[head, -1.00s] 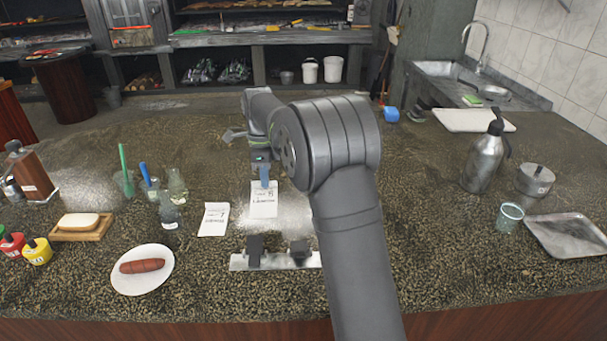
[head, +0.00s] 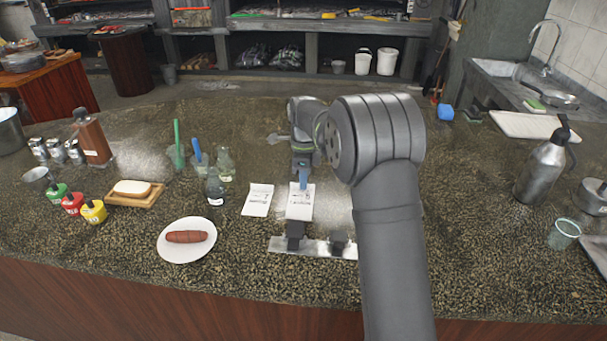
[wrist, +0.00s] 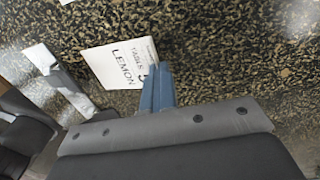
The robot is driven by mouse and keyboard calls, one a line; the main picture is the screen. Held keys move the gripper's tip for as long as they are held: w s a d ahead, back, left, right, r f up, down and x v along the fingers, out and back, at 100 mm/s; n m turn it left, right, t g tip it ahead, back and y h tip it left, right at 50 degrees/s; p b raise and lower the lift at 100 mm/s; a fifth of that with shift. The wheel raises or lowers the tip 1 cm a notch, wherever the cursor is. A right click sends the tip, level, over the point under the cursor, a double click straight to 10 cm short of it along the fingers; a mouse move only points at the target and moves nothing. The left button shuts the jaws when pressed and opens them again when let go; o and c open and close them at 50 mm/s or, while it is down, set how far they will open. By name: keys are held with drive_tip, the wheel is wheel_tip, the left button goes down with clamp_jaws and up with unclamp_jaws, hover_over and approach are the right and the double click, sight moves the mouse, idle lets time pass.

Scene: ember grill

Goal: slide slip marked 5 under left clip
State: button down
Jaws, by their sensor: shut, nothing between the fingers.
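The slip marked 5 (head: 300,205) lies flat on the counter, its near edge close to the left clip (head: 295,236). I cannot tell whether that edge is under it. In the wrist view the slip (wrist: 117,62) reads "TABLE 5 LEMON". My gripper (head: 304,180) is shut and empty, its blue fingertips pointing down at the slip's far end; in the wrist view the fingers (wrist: 157,88) overlap the slip's edge. The left clip and a right clip (head: 338,242) are black and sit on a metal strip (head: 281,245).
A second slip (head: 257,200) lies just left of it. Further left are small bottles (head: 215,188) and a white plate (head: 175,250) with a sausage (head: 187,236). A steel siphon (head: 542,170) and a glass (head: 564,234) stand to the right.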

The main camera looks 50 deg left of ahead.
sight(301, 201)
drive_tip(key=shift+s+d+f, duration=0.2)
drive_tip(key=shift+s+d, duration=1.25)
drive_tip(key=shift+s, duration=0.05)
drive_tip(key=c, duration=2.1)
unclamp_jaws()
drive_tip(key=o, duration=0.4)
drive_tip(key=shift+r, duration=0.1)
drive_tip(key=shift+r, duration=3.4)
